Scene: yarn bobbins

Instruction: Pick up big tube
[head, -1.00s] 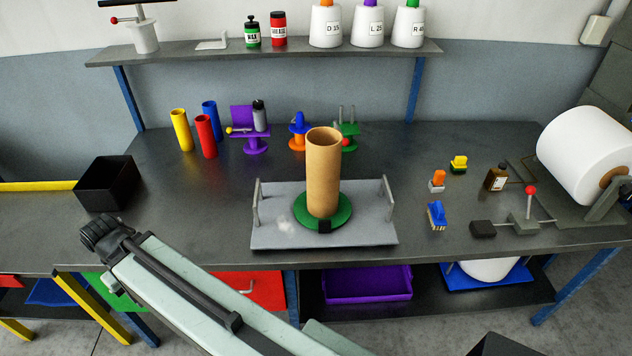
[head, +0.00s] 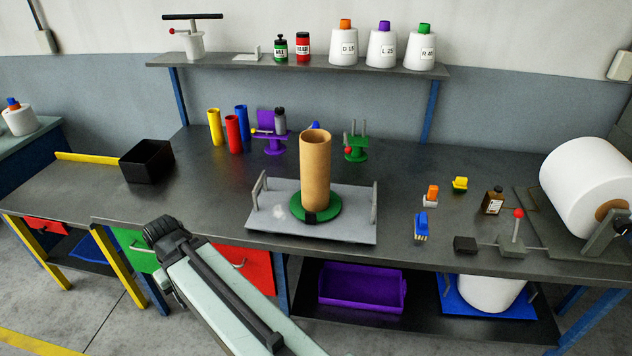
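The big tube (head: 316,170) is a tan cardboard cylinder standing upright on a round green base (head: 328,212). The base sits on a grey tray (head: 270,226) with a handle at each end, on the dark workbench. My arm reaches up from the bottom of the head view, left of the tray and in front of the bench. It is apart from the tube. The dark end of the arm shows, but no gripper fingers can be made out.
Yellow, red and blue small tubes (head: 233,134) stand behind left. A black open box (head: 147,160) is at the left. Small brushes, a brown bottle (head: 493,201) and a large white roll (head: 586,180) are at the right. A shelf (head: 300,65) runs above the back. Bench around the tray is mostly clear.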

